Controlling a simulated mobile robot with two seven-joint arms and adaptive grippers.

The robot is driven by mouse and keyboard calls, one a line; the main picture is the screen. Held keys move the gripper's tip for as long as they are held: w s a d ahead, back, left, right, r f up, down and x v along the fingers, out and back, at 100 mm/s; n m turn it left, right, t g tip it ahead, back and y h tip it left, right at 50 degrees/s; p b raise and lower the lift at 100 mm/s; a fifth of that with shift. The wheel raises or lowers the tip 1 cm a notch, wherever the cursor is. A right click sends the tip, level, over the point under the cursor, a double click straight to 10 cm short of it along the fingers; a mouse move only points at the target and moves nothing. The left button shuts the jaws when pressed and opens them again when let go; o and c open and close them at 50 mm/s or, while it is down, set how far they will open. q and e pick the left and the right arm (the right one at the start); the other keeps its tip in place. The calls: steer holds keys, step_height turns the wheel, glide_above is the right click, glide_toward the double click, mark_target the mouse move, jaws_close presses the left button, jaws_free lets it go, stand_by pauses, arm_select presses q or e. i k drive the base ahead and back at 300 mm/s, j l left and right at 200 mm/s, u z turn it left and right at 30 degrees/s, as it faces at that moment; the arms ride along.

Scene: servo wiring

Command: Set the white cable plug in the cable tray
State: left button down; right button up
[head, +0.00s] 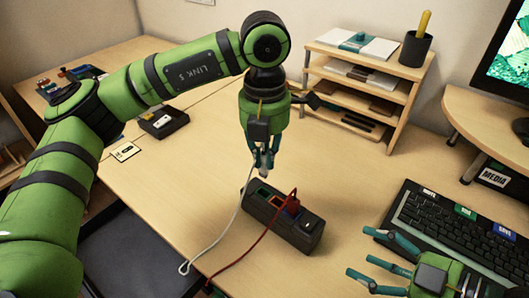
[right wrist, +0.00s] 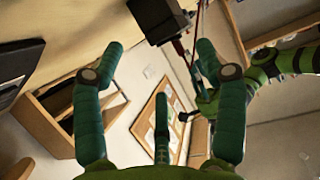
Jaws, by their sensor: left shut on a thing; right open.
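My left gripper (head: 265,157) is shut on the white cable plug (head: 264,169), above the far left end of a dark socket block (head: 273,236). The white cable (head: 228,226) hangs from the plug down to the table's front edge. A red plug (head: 293,202) stands in the block, with a red cable (head: 251,246) running forward. A small black tray (head: 172,126) with a pale item in it lies at the back left; I cannot tell whether it is the cable tray. My right gripper (head: 366,257) is open and empty by the keyboard.
The keyboard (head: 455,235) lies at the right. A wooden shelf (head: 392,118) with papers and a black pen cup (head: 415,49) stands at the back. A small label card (head: 125,152) lies near the black tray. Table between tray and block is clear.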

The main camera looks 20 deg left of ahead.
mark_target(120, 250)
steer(key=k, duration=1.5)
